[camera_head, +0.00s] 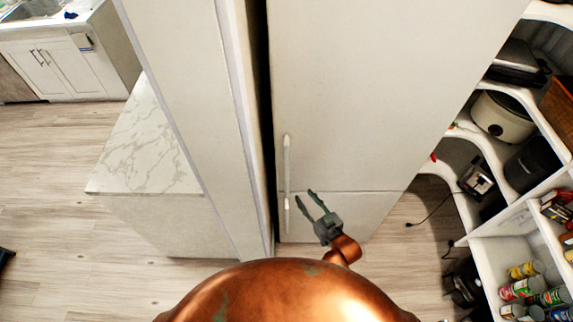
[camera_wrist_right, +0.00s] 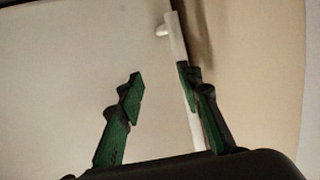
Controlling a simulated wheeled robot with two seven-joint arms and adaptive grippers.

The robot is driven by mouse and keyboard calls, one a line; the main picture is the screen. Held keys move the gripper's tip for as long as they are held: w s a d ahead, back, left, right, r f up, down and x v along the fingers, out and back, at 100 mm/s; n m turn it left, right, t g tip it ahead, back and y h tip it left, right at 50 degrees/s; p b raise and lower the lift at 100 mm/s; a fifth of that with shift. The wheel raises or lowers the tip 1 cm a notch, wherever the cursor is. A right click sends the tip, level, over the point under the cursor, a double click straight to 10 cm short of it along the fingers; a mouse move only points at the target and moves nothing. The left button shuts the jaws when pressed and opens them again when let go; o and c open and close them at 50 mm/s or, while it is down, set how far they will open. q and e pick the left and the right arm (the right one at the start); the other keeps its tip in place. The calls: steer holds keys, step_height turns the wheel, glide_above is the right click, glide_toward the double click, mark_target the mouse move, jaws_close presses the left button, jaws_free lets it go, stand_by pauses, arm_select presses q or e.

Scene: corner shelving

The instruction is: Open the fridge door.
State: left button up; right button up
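The fridge (camera_head: 350,90) is a tall white unit in the middle of the head view, with an upper and a lower door, both shut. The upper door's vertical white handle (camera_head: 287,165) is near its left edge, with a shorter lower handle (camera_head: 286,217) beneath. My right gripper (camera_head: 310,198) is open and empty in front of the fridge, just right of the handles. In the wrist view, the green fingertips (camera_wrist_right: 160,82) are spread, and a white handle (camera_wrist_right: 178,40) passes by the right finger; whether they touch is unclear. My left gripper is out of view.
A white panel (camera_head: 190,90) stands left of the fridge, with a marble-topped counter (camera_head: 150,145) beyond it. Shelving (camera_head: 500,215) with a cooker (camera_head: 502,115) and several cans fills the right side. Wooden floor (camera_head: 60,220) is free at the left.

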steer(key=t+y+p, duration=0.1)
steer(key=y, duration=0.1)
glide_toward(288, 173)
steer(key=x, duration=0.3)
steer(key=shift+w+a+r+n, duration=0.15)
steer(key=shift+w+a+n, duration=0.15)
steer(key=shift+w+n, duration=0.15)
steer(key=x, duration=0.6)
steer(key=shift+p, duration=0.35)
steer(key=shift+w+a, duration=0.25)
steer(key=shift+w, duration=0.2)
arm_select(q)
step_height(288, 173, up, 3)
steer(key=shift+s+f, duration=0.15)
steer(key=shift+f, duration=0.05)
arm_select(e)
jaws_close()
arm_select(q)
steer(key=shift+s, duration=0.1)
